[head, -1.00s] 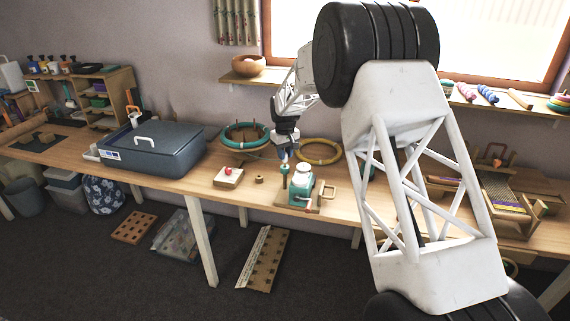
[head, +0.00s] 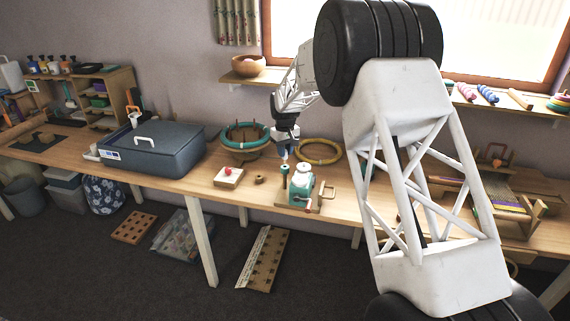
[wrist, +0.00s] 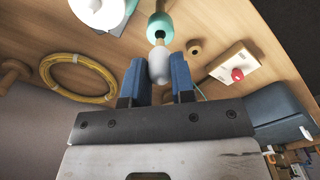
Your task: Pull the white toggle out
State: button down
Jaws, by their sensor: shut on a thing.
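The white toggle (wrist: 159,66) is a pale, rounded knob between the two blue fingers of my gripper (wrist: 159,80) in the wrist view. My gripper is shut on it. A short tan stem shows at the toggle's far end, against a round teal post (wrist: 160,26); I cannot tell whether the stem is still inside it. In the head view, my gripper (head: 286,152) is above the teal post (head: 284,176), with a small gap. The toggle is too small to make out there.
A teal device with a white-topped jar (head: 303,174) stands right beside the post. A board with a red knob (head: 229,177), a small wooden ring (head: 259,179), a yellow hoop (head: 320,151) and a blue-grey case (head: 152,148) are nearby.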

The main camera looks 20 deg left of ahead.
jog(key=shift+r, duration=0.15)
jog(key=shift+r, duration=1.8)
